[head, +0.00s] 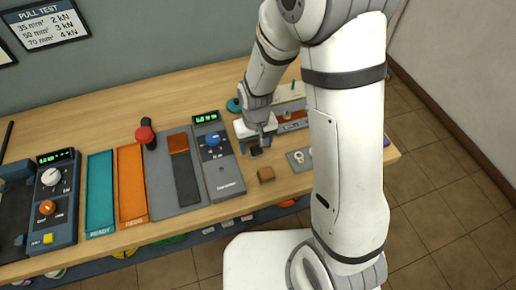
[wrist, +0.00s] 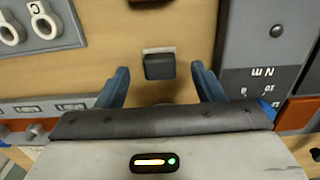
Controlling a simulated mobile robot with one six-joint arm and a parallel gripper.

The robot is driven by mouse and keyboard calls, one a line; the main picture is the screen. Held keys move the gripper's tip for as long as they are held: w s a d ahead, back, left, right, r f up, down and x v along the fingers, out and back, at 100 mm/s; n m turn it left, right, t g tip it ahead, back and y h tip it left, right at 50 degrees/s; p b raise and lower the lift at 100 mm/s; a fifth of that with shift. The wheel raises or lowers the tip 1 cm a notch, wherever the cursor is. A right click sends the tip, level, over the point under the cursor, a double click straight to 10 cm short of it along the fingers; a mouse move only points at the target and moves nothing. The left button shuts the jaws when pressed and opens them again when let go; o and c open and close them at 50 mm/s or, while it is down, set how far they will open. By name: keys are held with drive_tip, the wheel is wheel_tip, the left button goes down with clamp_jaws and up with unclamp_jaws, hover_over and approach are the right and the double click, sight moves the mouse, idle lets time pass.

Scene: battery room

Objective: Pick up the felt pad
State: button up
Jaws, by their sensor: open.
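The felt pad (wrist: 159,67) looks like a small dark grey square block lying on the wooden bench. In the head view the pad (head: 256,151) shows just below my gripper (head: 257,145). In the wrist view my gripper (wrist: 162,82) is open, with one blue finger on each side and nothing between the tips. The pad lies just beyond the fingertips, roughly centred between them, apart from both. The height of the fingers above the bench is hard to tell.
A brown block (head: 266,174) lies in front of the pad. A grey meter (head: 218,160) stands to the left, and a plate with ring lugs (head: 298,158) lies to the right. Teal (head: 100,190) and orange (head: 131,185) strips lie farther left. Bare wood surrounds the pad.

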drive_tip(key=shift+f, duration=0.9)
drive_tip(key=c, duration=1.1)
